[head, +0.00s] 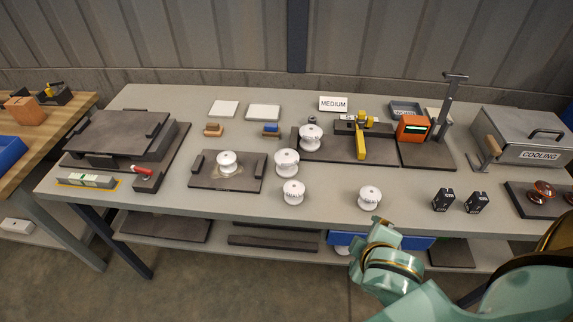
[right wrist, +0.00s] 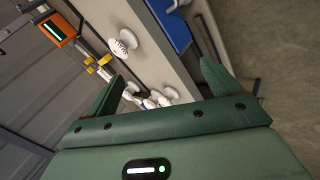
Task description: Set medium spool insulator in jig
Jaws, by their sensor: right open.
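Several white spool insulators stand upright on the grey bench: one front right (head: 369,198), one front middle (head: 293,193), one behind it (head: 287,162). Another (head: 227,162) sits on a dark plate with raised side blocks (head: 254,184). One more (head: 311,136) stands on a dark base by a yellow clamp (head: 361,147), behind which is a "MEDIUM" sign (head: 333,104). I cannot tell by print which spool is medium. My right gripper (head: 378,222) is near the bench's front edge, just in front of the front right spool. In the right wrist view its fingers (right wrist: 160,88) are apart and empty.
An orange device (head: 413,128) and a "COOLING" box (head: 525,135) stand at the right. Two black blocks (head: 443,200) and brown insulators (head: 543,190) lie front right. A dark press-like fixture (head: 118,135) is at the left. The bench between the front spools is clear.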

